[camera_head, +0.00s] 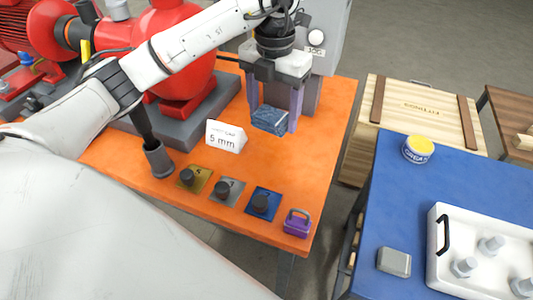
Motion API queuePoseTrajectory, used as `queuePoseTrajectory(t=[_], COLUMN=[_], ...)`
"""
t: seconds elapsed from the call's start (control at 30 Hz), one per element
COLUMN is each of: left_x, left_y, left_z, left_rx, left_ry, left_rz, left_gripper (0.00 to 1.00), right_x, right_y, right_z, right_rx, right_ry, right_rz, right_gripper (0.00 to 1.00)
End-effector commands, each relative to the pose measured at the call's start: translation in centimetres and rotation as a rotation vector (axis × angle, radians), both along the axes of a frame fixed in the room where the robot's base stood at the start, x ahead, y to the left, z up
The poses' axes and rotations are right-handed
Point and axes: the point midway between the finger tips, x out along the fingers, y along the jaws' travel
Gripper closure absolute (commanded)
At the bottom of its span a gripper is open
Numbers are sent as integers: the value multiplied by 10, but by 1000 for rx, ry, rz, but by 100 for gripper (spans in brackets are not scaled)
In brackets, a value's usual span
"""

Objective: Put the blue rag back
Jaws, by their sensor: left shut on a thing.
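The blue rag (269,120) is a small dark blue block-like bundle. My left gripper (271,118) points down with its two purple-grey fingers on either side of the rag, and it is shut on it. The rag is over the far right part of the orange table (325,155); I cannot tell how far above the top it is. My right gripper is not in view.
A white "5 mm" card (226,137) stands left of the rag. Yellow, grey and blue plates with dark knobs (262,203) and a purple padlock (297,223) line the front edge. A red pump (180,60) stands behind left. A blue table (398,205) holds a tin (418,149), a grey block (394,262) and a white tray (437,275).

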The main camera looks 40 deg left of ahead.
Motion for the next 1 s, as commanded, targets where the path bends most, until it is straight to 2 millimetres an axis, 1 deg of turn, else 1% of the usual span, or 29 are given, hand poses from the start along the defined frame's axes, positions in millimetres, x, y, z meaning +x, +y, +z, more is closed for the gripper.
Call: queuePoseTrajectory(t=[0.03,0.13,0.2,0.33,0.37,0.47,0.6,0.7,0.87,1.0], left_x=[1,3,3,4,4,3,3,3,4,3], left_y=[4,11,14,19,19,20,20,20,20,20], left_z=[-3,-6,-7,-9,-10,-22,-49,-64,-76,-93], left_rx=[-1,-1,0,-1,0,2,2,2,1,2], left_ry=[2,2,1,0,1,3,4,2,1,3], left_rz=[107,296,398,515,531,558,560,559,557,557], left_gripper=[52,52,52,52,52,52,52,52,52,52], right_x=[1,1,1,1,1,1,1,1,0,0], right_y=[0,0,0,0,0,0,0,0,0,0], right_z=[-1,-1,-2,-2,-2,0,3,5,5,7], right_rx=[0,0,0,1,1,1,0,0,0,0], right_ry=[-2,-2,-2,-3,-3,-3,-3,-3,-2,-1], right_rz=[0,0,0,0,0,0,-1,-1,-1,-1], right_gripper=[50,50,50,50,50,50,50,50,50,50])
